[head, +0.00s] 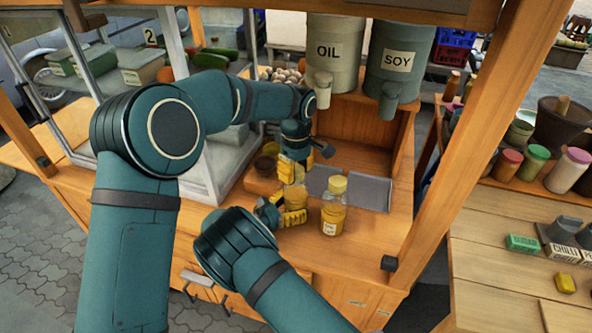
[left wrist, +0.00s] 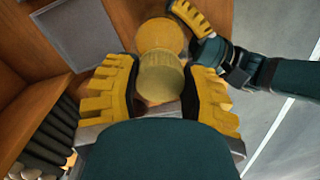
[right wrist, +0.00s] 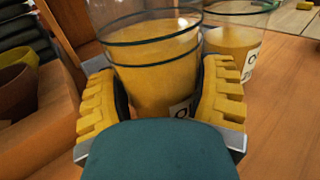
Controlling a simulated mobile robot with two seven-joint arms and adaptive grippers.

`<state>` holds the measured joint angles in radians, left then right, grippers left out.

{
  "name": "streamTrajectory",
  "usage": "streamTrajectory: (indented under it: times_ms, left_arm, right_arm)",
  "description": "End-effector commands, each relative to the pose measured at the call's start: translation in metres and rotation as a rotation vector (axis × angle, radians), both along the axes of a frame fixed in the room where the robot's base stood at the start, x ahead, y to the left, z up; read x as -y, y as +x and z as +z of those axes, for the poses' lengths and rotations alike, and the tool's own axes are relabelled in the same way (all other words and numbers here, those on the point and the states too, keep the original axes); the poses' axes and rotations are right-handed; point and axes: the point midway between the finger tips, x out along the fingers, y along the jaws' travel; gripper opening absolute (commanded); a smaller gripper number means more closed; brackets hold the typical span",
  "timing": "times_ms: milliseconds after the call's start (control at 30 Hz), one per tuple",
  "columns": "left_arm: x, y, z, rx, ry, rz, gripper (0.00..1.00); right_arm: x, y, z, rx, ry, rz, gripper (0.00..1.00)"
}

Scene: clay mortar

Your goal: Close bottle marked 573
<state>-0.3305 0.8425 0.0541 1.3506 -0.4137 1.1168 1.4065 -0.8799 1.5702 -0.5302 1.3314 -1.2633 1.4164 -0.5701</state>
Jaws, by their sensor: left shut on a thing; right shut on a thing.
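A glass bottle (head: 296,197) with amber contents stands on the wooden counter; my right gripper (right wrist: 160,95) is shut around its body. Its upper glass and part of a label show in the right wrist view, but its top is out of view there. My left gripper (left wrist: 158,88) is above this bottle, shut on a round yellow cap (left wrist: 160,78). I cannot tell whether the cap touches the bottle. A second bottle (head: 333,212), with a yellow cap and white label, stands upright just to the right, apart from both grippers. No number is readable on either label.
Grey mats (head: 370,191) lie behind the bottles. Large OIL (head: 333,60) and SOY (head: 398,70) containers stand on the raised shelf. A dark round bowl (head: 265,166) is left of my left gripper. A wooden post rises at the right. The counter's front right is clear.

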Motion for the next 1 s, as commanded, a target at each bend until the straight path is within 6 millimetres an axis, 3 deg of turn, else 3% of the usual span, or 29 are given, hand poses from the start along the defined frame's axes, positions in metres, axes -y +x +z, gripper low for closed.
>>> streamTrajectory:
  times_ms: [167,1000]
  left_arm:
    - [-0.0003,0.0000,-0.0002,-0.001,0.000,-0.259,0.01]
    - [-0.0009,0.0002,-0.0017,-0.002,0.001,-1.893,0.01]
  right_arm:
    - [0.0001,0.0001,0.0001,0.000,0.000,0.000,0.00]
    - [0.0001,0.0001,0.0001,0.000,0.000,0.000,0.00]
